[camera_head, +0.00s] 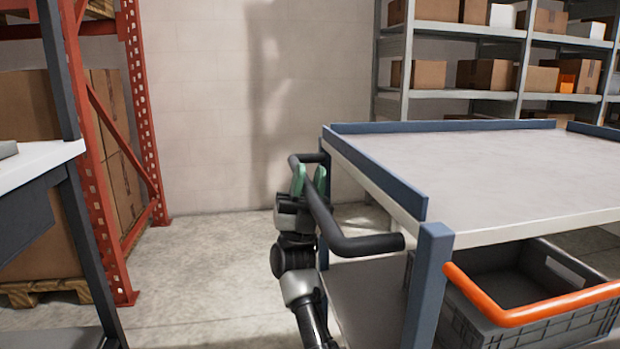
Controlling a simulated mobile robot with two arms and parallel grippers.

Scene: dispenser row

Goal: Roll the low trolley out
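The trolley (428,207) stands at the right, with a pale top deck, blue-grey edge rails and posts, and a lower deck (368,290). Its black handle (350,243) sticks out from the left end. My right gripper (309,181), with green fingertips, is at the handle, one finger on each side of the bar. It looks shut on the bar, though the contact is partly hidden. My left gripper is not in view. The trolley's wheels are out of view.
A grey crate (545,335) with an orange bar (515,313) sits below the top deck. Grey shelving (455,95) with boxes stands behind. A red rack (140,110) and a white-topped bench (40,157) stand left. Bare floor (205,265) lies between bench and trolley.

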